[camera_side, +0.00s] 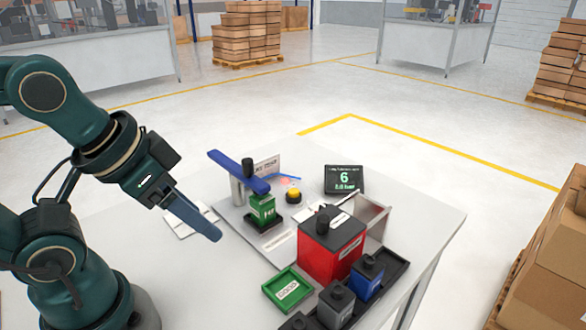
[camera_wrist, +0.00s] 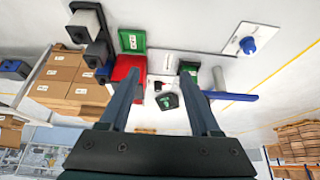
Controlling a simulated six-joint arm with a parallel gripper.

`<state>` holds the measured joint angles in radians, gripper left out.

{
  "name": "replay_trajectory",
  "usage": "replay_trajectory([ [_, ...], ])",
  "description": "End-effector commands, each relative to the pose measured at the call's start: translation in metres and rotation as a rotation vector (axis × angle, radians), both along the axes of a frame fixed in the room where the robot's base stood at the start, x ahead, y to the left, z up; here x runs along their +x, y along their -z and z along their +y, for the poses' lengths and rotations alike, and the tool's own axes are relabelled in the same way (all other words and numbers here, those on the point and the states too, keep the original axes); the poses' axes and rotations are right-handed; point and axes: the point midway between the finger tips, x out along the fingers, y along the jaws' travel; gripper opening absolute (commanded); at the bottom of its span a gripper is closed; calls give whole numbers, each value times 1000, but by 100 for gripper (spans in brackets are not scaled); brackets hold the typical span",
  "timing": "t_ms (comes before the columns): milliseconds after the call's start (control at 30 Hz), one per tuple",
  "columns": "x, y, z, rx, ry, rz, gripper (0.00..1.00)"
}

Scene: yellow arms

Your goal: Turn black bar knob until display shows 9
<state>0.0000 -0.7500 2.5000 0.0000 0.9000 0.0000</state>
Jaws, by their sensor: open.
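The dark display (camera_side: 344,179) at the back of the table shows a green 6 with a smaller line below it ending in "bar". A black knob (camera_side: 323,219) stands on top of the red box (camera_side: 333,248). Another black knob (camera_side: 247,166) stands at the blue lever above the green block (camera_side: 262,209). I cannot tell which is the bar knob. My gripper (camera_side: 214,235) is left of these, above the table, touching neither. In the wrist view my gripper (camera_wrist: 163,74) has its fingers wide apart with nothing held.
A yellow button (camera_side: 293,195) sits near the blue lever (camera_side: 238,172). A green tray (camera_side: 287,290) lies in front of the red box. Grey and blue boxes (camera_side: 367,278) stand at right. A blue knob (camera_wrist: 247,45) on a white plate shows in the wrist view.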

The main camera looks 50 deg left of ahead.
Motion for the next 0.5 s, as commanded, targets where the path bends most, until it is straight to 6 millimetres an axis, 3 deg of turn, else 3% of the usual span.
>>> replay_trajectory([
  [367,1,-1,0,-9,-21,-6,64],
  [500,24,-26,4,-25,-77,-89,64],
])
